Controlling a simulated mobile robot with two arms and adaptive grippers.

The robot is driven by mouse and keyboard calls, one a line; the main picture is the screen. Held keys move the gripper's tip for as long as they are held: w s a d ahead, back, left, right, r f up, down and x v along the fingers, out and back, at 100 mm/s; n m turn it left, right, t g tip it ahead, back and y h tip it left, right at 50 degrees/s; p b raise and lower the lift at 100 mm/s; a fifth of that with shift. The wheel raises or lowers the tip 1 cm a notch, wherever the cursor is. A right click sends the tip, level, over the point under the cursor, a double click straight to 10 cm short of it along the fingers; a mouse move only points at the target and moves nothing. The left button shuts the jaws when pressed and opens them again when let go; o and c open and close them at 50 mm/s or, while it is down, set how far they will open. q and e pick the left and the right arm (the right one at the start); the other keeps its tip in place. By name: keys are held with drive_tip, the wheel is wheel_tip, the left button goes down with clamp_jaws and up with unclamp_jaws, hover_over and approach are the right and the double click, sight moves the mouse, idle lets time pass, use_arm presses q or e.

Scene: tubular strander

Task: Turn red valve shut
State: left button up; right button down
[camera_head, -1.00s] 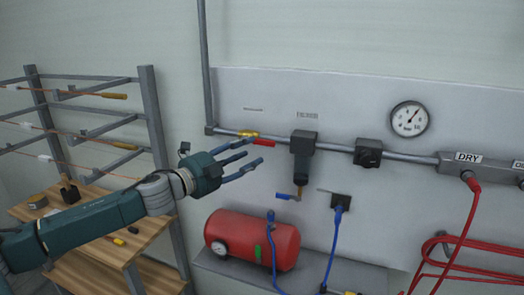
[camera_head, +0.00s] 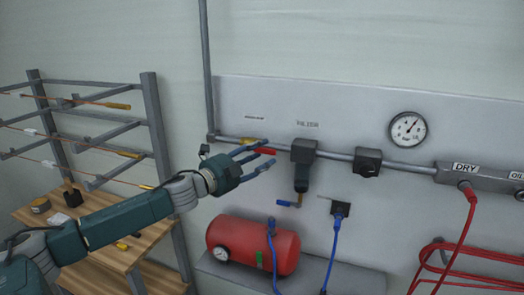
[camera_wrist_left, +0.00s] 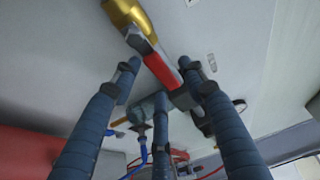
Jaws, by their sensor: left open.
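The red valve handle (camera_head: 264,151) sticks out to the right from a brass valve body (camera_head: 248,141) on the grey wall pipe. In the left wrist view the red handle (camera_wrist_left: 162,70) slants down and right from the brass body (camera_wrist_left: 127,14). It lies between the spread fingertips of my left gripper (camera_wrist_left: 160,76). In the head view my left gripper (camera_head: 268,161) is open, its blue fingers in front of the handle and partly covering it. I cannot tell whether any finger touches the handle. My right gripper is not in view.
Right of the valve hang the filter (camera_head: 303,165) and its small blue-handled drain (camera_head: 288,204). A pressure gauge (camera_head: 408,128) is on the panel. Below stands a red tank (camera_head: 255,243) with blue hoses. A shelf rack (camera_head: 155,125) stands at left.

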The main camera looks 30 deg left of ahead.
use_arm(q)
drive_tip(key=shift+w+d, duration=0.15)
drive_tip(key=shift+w, duration=0.15)
clamp_jaws()
idle(0.3)
